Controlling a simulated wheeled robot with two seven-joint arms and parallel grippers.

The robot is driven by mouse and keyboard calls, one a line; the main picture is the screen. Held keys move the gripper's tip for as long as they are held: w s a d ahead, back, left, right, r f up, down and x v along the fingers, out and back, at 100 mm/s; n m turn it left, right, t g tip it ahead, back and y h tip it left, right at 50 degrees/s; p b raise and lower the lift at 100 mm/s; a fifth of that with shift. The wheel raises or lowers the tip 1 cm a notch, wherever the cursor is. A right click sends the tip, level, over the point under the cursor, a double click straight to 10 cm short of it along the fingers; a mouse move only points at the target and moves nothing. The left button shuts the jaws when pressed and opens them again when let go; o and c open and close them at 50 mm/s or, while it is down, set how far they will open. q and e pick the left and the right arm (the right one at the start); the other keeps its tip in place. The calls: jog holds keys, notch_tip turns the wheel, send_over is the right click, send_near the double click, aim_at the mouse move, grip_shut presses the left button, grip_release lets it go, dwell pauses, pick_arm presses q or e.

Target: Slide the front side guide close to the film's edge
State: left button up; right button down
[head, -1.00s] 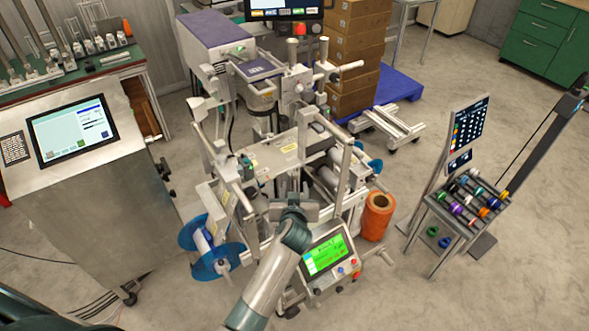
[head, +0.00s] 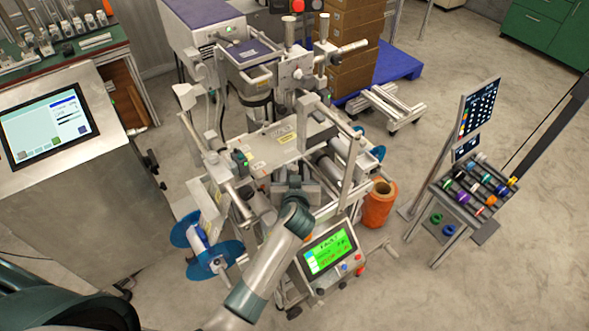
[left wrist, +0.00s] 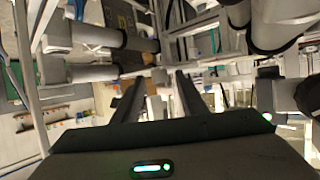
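The labelling machine (head: 285,150) stands in the middle of the head view, with rollers and rods on its frame. My left gripper (head: 295,186) is at its near side, just above and left of the green-lit control panel (head: 327,252). In the left wrist view its two dark fingers (left wrist: 157,90) stand apart, and pale metal machine parts show beyond and between them. I see no grip on anything. Grey rollers (left wrist: 95,55) lie at upper left of that view. I cannot clearly pick out the front side guide or the film's edge. My right gripper is not in view.
A blue-flanged reel (head: 207,247) sits at the machine's left, and an orange roll (head: 379,205) at its right. A steel cabinet with a screen (head: 48,128) stands at left. A rack of coloured spools (head: 470,195) stands at right.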

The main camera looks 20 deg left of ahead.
pick_arm(q)
jog(key=shift+c, duration=0.4)
grip_shut()
jog(key=shift+w+a, duration=0.45)
jog(key=shift+a, duration=0.1)
jog(key=shift+w+a, duration=0.1)
jog(key=shift+o, duration=0.4)
grip_release()
